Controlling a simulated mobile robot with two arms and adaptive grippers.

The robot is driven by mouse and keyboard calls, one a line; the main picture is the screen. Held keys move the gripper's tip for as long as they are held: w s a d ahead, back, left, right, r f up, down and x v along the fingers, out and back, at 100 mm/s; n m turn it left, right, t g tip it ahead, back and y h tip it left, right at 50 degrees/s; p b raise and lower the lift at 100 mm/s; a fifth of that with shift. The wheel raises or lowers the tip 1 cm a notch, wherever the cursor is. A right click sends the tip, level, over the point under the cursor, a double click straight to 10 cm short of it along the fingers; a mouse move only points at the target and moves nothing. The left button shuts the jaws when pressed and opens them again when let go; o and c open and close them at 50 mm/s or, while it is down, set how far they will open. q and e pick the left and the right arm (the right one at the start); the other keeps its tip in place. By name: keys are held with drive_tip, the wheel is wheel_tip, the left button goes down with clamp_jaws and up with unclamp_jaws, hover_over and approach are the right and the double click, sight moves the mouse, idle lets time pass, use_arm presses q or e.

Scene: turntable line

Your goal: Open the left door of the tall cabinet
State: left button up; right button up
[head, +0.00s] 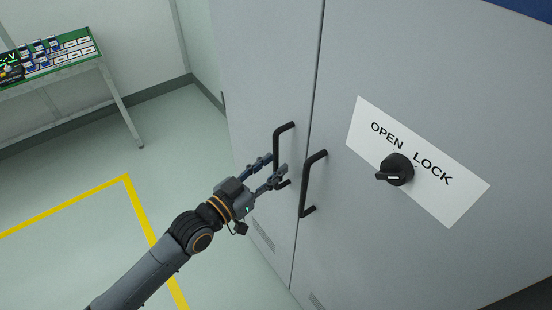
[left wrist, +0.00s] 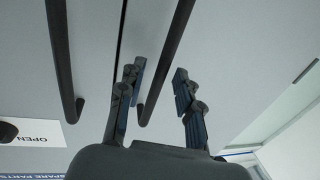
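The tall grey cabinet has a left door (head: 262,70) and a right door (head: 345,240), both shut with a thin dark seam between them. The left door's black bar handle (head: 276,148) also shows in the left wrist view (left wrist: 172,50). My left gripper (head: 279,163) is open at this handle. In the left wrist view its fingers (left wrist: 158,90) stand apart, one on each side of the bar; I cannot tell whether they touch it. The right door's handle (head: 305,185) is beside it and also shows in the left wrist view (left wrist: 60,60). My right gripper is not in view.
A black knob (head: 398,169) sits on a white OPEN/LOCK plate (head: 450,205) on the right door, its grip pointing left. A table with a green top edge (head: 75,37) holds small parts at the far left. Floor with yellow lines (head: 125,178) is clear left of the cabinet.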

use_arm(q)
drive_tip(key=shift+x, duration=1.05)
clamp_jaws()
